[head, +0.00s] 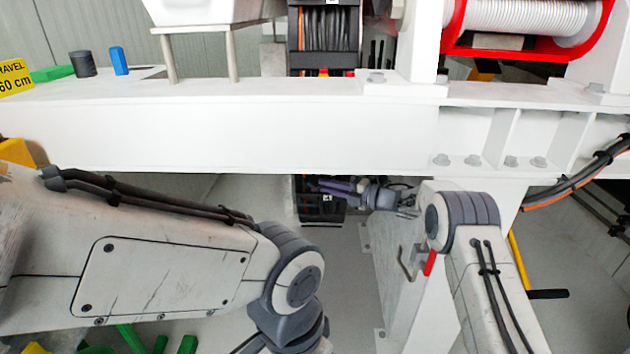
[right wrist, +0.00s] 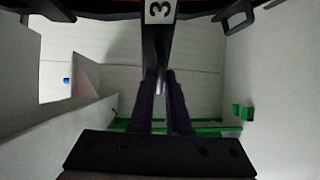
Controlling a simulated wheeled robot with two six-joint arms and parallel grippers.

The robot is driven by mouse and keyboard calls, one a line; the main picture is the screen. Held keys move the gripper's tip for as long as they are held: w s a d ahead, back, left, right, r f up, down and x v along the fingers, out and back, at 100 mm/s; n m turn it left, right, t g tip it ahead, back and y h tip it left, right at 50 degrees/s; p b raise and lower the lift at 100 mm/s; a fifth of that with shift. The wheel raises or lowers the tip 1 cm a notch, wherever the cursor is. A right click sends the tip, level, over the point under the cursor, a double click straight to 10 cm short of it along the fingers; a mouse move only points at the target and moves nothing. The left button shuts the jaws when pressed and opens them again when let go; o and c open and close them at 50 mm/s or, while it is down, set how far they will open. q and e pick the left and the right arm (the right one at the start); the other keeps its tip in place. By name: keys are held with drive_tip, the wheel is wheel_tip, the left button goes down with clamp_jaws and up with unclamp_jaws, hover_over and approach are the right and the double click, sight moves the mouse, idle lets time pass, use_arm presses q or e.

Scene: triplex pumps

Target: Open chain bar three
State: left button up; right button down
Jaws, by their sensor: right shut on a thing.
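Chain bar three (right wrist: 158,40) is a dark bar with a white label reading 3, at the top middle of the right wrist view. My right gripper (right wrist: 161,80) is shut on the bar, with one finger on each side of its lower part. In the head view my right gripper (head: 318,184) reaches left below the white beam, against a dark cable chain (head: 322,214). The label is too small to read there. Whether the bar is unlatched cannot be told. My left gripper is out of view.
A thick white beam (head: 230,125) crosses above my right gripper. A white post with a red-handled part (head: 430,263) stands close to my right arm. Black cables (head: 580,185) run at the right. Grey floor (head: 345,300) lies open below the chain.

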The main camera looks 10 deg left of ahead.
drive_tip(key=shift+s+d+n+g, duration=0.15)
drive_tip(key=shift+n+g, duration=0.15)
drive_tip(key=c, duration=0.9)
unclamp_jaws()
